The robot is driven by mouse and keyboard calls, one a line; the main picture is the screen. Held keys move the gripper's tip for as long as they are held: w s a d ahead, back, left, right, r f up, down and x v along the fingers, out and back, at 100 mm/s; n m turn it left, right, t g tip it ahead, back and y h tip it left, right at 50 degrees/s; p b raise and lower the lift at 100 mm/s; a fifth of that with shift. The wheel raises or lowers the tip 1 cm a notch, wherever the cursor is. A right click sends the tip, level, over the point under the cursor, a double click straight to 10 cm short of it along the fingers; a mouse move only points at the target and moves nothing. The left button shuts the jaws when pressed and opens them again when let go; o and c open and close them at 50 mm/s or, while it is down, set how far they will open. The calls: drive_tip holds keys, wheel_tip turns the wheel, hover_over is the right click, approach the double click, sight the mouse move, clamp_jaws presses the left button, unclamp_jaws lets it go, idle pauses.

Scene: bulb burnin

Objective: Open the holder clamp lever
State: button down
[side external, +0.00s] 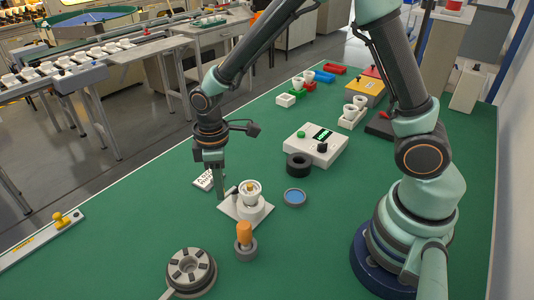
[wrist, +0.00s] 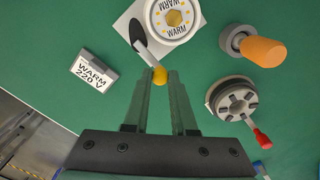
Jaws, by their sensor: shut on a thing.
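The holder (side external: 247,210) is a white square base with a round socket, standing on the green table. In the wrist view the holder (wrist: 126,20) is at the top, with a round white top marked WARM and a yellow centre. Its clamp lever (wrist: 145,50) is a dark arm ending in a yellow knob (wrist: 160,75), pointing from the holder toward my gripper. My gripper (side external: 221,194) reaches down just left of the holder. In the wrist view my gripper's fingertips (wrist: 160,78) are shut on the knob, one on each side.
A label block reading WARM 220 V (wrist: 95,70) lies left of the holder. An orange-handled tool in a grey cup (side external: 245,240) and a grey round fixture (side external: 190,268) with a red-tipped lever (wrist: 262,137) stand nearby. A blue disc (side external: 295,198), black ring (side external: 299,164) and white meter box (side external: 315,145) lie beyond.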

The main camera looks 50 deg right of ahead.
idle(0.4)
drive_tip(key=c, duration=0.7)
unclamp_jaws()
drive_tip(key=shift+r, duration=0.1)
wheel_tip(320, 180, up, 12)
drive_tip(key=s+d+r+m+t, duration=0.2)
drive_tip(key=s+d+m, duration=0.1)
drive_tip(key=s+d+r+m+t, duration=0.1)
drive_tip(key=s+d+r+m, duration=0.1)
drive_tip(key=s+d+m, duration=0.1)
drive_tip(key=s+d+r+m+t, duration=0.2)
drive_tip(key=s+d+m, duration=0.1)
drive_tip(key=d, duration=0.1)
drive_tip(key=shift+s+d+r+t, duration=0.1)
drive_tip(key=shift+d+r+t, duration=0.1)
drive_tip(key=shift+d+t, duration=0.15)
